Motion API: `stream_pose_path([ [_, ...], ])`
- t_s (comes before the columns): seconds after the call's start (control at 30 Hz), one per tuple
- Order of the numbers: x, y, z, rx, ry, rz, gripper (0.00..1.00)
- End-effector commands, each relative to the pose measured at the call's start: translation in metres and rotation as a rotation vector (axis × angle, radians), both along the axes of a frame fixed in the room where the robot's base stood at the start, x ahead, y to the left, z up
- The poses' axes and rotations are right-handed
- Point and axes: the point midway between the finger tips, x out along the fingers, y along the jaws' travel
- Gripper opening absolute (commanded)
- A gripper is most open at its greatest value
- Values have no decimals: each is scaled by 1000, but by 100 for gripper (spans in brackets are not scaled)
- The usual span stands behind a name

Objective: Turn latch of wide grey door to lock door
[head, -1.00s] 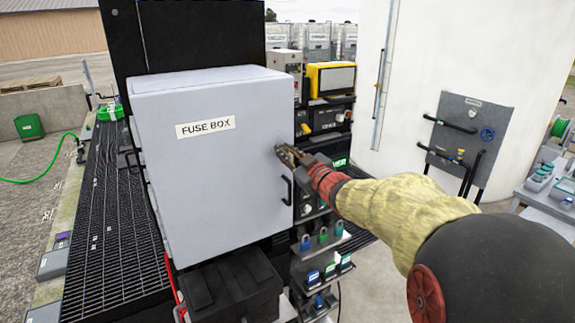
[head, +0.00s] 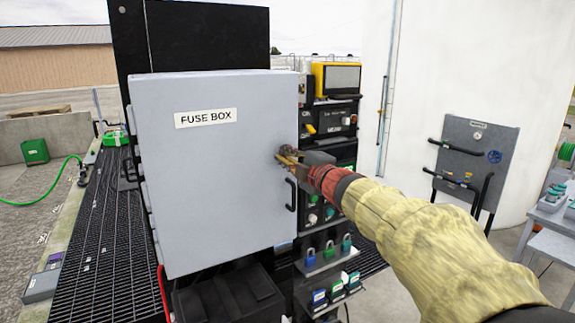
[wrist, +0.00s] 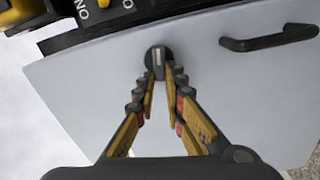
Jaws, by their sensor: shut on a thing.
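The wide grey door (head: 215,180) labelled "FUSE BOX" fills the middle of the head view and looks closed. It also spans the wrist view (wrist: 240,95). Its latch (wrist: 158,62) is a round dark knob with a light bar across it, near the door's edge. My gripper (head: 286,158) reaches the latch from the right, above the black door handle (head: 291,194). In the wrist view my gripper's fingertips (wrist: 162,82) are closed on the latch's bar from both sides. In the head view the fingers hide most of the latch.
Shelves with padlocks (head: 328,250) and devices stand right of the box. A black case (head: 230,300) sits below the door. A grey panel with handles (head: 472,155) stands farther right. Metal grating (head: 100,220) runs along the left.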

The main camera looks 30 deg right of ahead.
Motion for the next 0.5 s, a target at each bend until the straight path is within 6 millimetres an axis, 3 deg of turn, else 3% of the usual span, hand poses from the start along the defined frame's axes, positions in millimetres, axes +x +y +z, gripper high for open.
stream_pose_path([
  [0.5,0,1,-5,-205,-6,1,0],
])
